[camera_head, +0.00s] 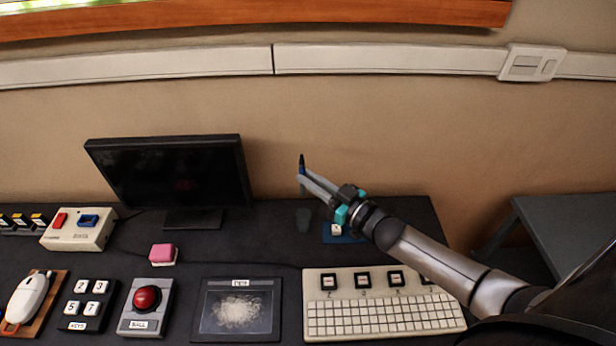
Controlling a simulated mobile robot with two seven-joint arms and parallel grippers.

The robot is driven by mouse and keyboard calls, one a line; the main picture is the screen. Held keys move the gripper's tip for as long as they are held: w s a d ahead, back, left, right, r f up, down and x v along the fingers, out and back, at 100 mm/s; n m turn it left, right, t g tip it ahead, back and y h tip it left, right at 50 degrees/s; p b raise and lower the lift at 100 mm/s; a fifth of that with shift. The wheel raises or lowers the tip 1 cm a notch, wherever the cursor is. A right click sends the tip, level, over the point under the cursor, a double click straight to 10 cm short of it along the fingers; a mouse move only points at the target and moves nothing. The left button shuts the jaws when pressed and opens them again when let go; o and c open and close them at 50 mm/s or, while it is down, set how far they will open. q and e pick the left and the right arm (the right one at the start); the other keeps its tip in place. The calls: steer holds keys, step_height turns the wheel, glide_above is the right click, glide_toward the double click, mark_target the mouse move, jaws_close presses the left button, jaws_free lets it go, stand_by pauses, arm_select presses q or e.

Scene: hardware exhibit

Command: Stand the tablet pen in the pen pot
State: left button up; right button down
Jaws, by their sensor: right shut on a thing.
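My right gripper (303,179) reaches in from the right and is shut on the tablet pen (302,162). A small dark pot (303,220), which looks like the pen pot, stands on the table below the gripper. The pen shows above the pot in the picture, apart from it. I cannot tell the exact depth between them. My left gripper is not in view.
A blue pad with a white key (336,230) lies right of the pot. A monitor (170,172) stands to the left. A keyboard (383,316), tablet (238,309), red ball unit (146,300) and pink block (163,254) lie nearer. The wall is behind.

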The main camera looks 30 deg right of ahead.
mark_target(304, 193)
steer(key=shift+f+b, duration=2.9)
steer(key=shift+f, duration=0.1)
steer(key=shift+f+b, duration=2.1)
steer(key=shift+f, duration=0.4)
steer(key=c, duration=0.8)
jaws_free()
steer(key=shift+c, duration=0.2)
step_height(304, 193, up, 20)
steer(key=p, duration=0.6)
steer(key=shift+s, duration=0.1)
